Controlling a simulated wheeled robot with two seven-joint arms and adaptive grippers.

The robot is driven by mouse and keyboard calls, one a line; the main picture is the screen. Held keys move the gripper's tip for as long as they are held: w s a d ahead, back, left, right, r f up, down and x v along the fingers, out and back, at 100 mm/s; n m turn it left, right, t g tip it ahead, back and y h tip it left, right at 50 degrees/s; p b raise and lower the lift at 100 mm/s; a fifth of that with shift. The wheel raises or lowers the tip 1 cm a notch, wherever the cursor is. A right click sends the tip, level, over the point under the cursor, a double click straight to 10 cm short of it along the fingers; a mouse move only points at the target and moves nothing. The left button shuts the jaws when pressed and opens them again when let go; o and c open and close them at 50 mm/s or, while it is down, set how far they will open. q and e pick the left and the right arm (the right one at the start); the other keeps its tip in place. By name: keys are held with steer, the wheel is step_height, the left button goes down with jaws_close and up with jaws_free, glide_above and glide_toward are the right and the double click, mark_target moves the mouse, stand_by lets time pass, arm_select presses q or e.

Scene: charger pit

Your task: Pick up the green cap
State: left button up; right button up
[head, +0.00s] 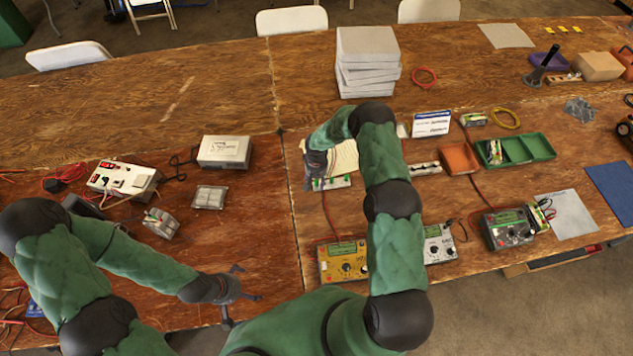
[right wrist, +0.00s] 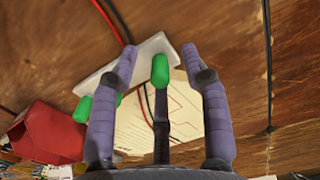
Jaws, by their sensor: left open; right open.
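A small white board (head: 331,183) with green caps (head: 318,184) on it lies on the table near the middle of the head view. In the right wrist view the white board (right wrist: 133,62) lies tilted across the picture. A green cap (right wrist: 160,71) appears between my right gripper's open fingers (right wrist: 160,54); whether they touch it I cannot tell. In the head view my right gripper (head: 318,167) is just above the board. My left gripper (head: 250,283) is open and empty, over the table's front.
A printed sheet (head: 345,157) lies beside the board. A yellow meter (head: 342,262) stands in front. A red blocky object (right wrist: 45,133) is at left in the right wrist view. Red and black leads run nearby. A white box (head: 224,152) stands left; bare wood lies between.

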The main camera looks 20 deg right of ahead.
steer(key=c, duration=0.8)
steer(key=shift+r, duration=0.55)
step_height(320, 180, up, 2)
steer(key=s+a+r+b, duration=0.1)
steer(key=s+a+r, duration=0.7)
steer(key=s, duration=0.3)
steer(key=shift+a+r, duration=0.3)
steer(key=shift+r, duration=0.6)
